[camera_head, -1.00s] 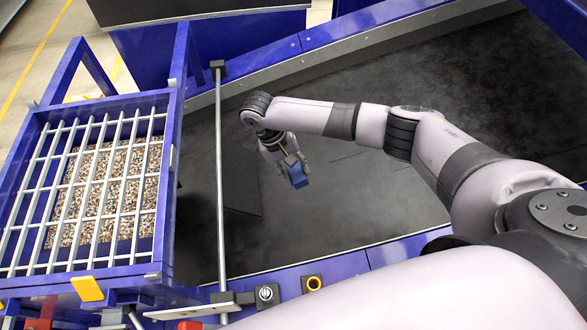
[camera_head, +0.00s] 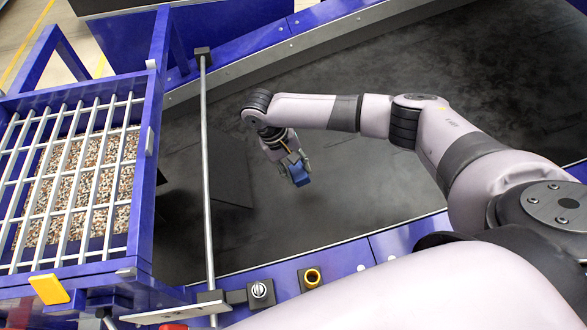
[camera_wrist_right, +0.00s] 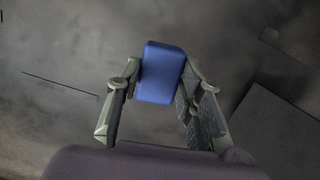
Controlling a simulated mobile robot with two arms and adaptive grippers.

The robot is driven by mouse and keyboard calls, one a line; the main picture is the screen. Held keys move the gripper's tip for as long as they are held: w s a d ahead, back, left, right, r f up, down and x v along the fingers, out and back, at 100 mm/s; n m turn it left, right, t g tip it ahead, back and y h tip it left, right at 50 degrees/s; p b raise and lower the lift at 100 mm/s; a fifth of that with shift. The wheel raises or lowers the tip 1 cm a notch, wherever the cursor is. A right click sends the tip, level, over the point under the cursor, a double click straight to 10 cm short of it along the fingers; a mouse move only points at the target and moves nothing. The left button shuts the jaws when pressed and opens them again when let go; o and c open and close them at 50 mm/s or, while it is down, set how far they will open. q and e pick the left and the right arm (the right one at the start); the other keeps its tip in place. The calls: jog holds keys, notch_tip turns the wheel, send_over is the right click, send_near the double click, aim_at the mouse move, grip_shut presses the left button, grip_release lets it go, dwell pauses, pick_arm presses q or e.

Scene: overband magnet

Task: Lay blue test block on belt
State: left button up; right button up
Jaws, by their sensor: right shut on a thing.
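The blue test block (camera_head: 297,170) is held in my right gripper (camera_head: 293,166) over the dark belt (camera_head: 390,75). In the right wrist view the blue block (camera_wrist_right: 161,73) sits between the two fingers of my right gripper (camera_wrist_right: 160,85), which is shut on it. Dark belt surface (camera_wrist_right: 60,50) lies behind the block in that view. I cannot tell the height of the block above the belt. My left gripper is not in view.
A blue-framed bin with a metal grate (camera_head: 60,195) over gravel stands at the left.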

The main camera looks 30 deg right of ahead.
jog(key=shift+w+b+x, duration=0.2)
jog(key=shift+b+x, duration=1.05)
jog(key=shift+w+b+x, duration=0.15)
jog(key=shift+b+x, duration=1.05)
jog(key=shift+x, duration=0.05)
jog(key=shift+w+x, duration=0.2)
jog(key=shift+x, duration=0.8)
jog(key=shift+d, duration=0.1)
jog(key=o, duration=1)
jog(key=v, duration=1.2)
jog(key=shift+f, duration=0.1)
